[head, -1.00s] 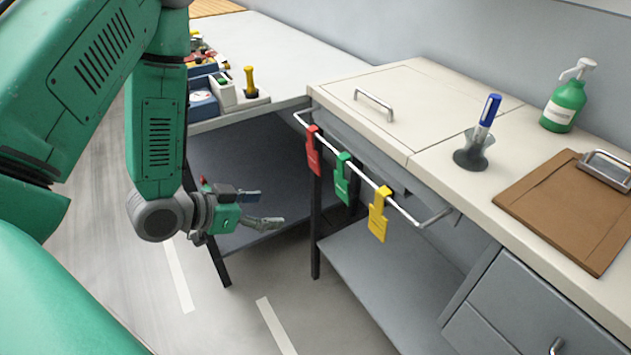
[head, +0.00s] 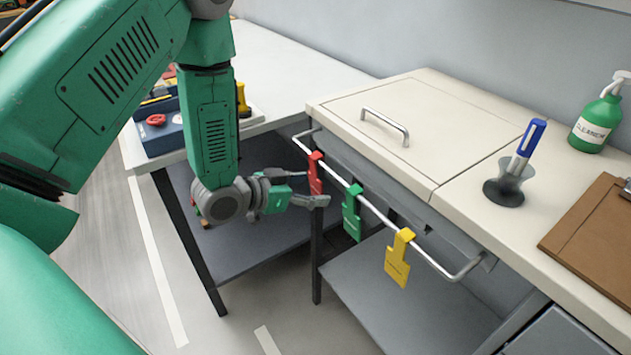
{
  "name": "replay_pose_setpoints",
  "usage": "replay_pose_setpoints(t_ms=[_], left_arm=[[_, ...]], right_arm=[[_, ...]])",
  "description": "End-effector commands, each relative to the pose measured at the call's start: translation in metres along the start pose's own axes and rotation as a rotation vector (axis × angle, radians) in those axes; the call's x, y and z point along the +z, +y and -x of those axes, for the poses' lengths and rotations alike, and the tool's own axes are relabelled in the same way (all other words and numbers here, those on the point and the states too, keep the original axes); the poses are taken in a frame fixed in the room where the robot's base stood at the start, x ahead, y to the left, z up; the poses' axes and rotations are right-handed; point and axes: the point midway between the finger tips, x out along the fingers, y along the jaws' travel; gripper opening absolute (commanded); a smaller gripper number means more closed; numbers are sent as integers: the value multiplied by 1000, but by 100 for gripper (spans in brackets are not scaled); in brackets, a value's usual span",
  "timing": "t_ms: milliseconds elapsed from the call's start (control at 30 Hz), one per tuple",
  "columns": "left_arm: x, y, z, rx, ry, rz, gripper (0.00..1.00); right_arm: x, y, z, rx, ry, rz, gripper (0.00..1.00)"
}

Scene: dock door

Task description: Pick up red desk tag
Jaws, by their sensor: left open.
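The red desk tag (head: 315,171) hangs by its hook at the left end of a metal rail (head: 373,207) on the desk's side. A green tag (head: 352,212) and a yellow tag (head: 398,258) hang farther right on the same rail. My left gripper (head: 312,193) is open, with its fingers at the lower part of the red tag. They overlap the tag in the picture, and I cannot tell whether they touch it. The bottom of the red tag is partly hidden by the gripper. My right gripper is not in view.
The desk top (head: 462,137) holds a blue pen in a dark holder (head: 505,188), a green cleaner bottle (head: 596,124) and a brown clipboard (head: 598,235). A grey lower shelf (head: 405,300) is below the rail. A blue bin (head: 158,128) stands on the left table.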

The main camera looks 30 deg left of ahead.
Motion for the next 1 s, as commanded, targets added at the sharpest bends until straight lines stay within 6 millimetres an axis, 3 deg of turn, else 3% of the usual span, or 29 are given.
replay_pose_setpoints(t_ms=[133, 367, 500, 733, 1000], left_arm=[[0, 2, -15, -1, -1, -2, 67], [-3, 6, -17, -3, -3, -5, 67], [-2, 3, -16, -1, -2, -2, 27], [0, 0, -16, -1, -1, 1, 26], [-2, 2, -11, -3, -4, 0, 13]], right_arm=[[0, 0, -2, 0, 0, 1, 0], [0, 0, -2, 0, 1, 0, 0], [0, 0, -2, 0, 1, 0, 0], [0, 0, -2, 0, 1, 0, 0], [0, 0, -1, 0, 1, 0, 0]])
